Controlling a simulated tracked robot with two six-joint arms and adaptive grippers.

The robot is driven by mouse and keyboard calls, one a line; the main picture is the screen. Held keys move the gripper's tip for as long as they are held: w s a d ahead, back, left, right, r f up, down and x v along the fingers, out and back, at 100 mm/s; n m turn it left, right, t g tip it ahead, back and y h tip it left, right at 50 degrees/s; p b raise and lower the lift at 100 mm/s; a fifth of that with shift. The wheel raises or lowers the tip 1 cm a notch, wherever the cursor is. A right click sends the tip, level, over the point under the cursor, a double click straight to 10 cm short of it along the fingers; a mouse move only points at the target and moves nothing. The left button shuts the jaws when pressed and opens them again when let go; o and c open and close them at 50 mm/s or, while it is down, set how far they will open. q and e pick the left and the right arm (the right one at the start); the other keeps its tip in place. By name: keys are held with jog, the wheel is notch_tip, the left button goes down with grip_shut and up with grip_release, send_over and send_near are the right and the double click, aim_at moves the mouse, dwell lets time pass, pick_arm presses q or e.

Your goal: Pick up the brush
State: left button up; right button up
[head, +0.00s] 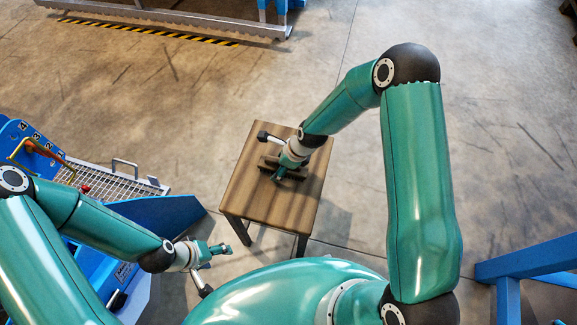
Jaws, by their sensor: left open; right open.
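A dark brown brush (268,163) appears to lie on the top of a small wooden stool (245,190) in the middle of the head view. My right gripper (279,174) points down over it. The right gripper and wrist hide part of the brush. I cannot tell whether the fingers touch it. The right gripper is open. My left gripper (221,249) is open and empty, below and left of the stool.
At the left stands a blue frame with a wire mesh sieve (118,182) and a yellow-orange handle (30,150). A blue metal frame (530,262) is at the lower right. A grey beam (170,17) lies at the back. Floor beyond the stool is clear.

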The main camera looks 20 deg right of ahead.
jog(key=c, duration=1.3)
grip_shut()
jog(key=shift+r, duration=0.15)
